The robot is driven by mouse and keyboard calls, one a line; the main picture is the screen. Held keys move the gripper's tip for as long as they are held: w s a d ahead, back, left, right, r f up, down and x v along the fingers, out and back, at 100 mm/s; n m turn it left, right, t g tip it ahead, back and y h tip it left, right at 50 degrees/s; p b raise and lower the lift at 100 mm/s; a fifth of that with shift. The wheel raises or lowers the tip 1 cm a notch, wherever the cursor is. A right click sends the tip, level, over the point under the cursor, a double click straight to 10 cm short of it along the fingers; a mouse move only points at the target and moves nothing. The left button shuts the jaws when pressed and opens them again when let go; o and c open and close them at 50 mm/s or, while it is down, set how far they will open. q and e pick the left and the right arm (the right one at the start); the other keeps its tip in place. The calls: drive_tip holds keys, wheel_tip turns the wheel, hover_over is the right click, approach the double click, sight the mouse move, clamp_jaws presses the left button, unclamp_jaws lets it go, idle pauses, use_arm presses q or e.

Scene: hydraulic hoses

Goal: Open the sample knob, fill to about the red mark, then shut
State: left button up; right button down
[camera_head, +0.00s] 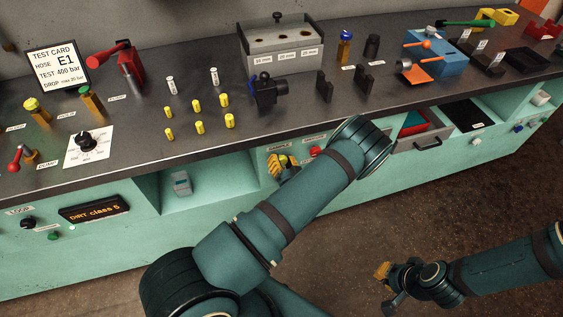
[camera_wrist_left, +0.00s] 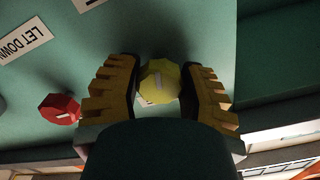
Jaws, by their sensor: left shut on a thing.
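The yellow sample knob (camera_wrist_left: 160,82) sits between the fingers of my left gripper (camera_wrist_left: 158,92) in the left wrist view, with a finger on each side. In the head view my left gripper (camera_head: 284,166) is at the green front panel, below the SAMPLE label (camera_head: 278,147), and its forearm crosses in front. My right gripper (camera_head: 383,272) hangs low over the floor at the right, away from the bench; its finger opening is too small to judge. I cannot make out a red fill mark in either view.
A red knob (camera_wrist_left: 60,109) is beside the yellow one, near a LET DOWN label (camera_wrist_left: 25,38). A small pale container (camera_head: 181,183) stands in the open niche left of my gripper. An open drawer (camera_head: 420,138) juts out at the right.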

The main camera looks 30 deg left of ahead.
use_arm(q)
drive_tip(key=shift+s+f+n+b, duration=0.1)
drive_tip(key=shift+n+b, duration=0.1)
drive_tip(key=shift+n, duration=0.45)
drive_tip(key=shift+s+f+n+b, duration=0.1)
drive_tip(key=shift+n+b, duration=0.1)
drive_tip(key=shift+n, duration=0.45)
drive_tip(key=o, duration=1.2)
drive_tip(key=shift+w, duration=0.1)
drive_tip(key=shift+r, duration=0.1)
drive_tip(key=v, duration=1.2)
drive_tip(key=shift+w, duration=0.1)
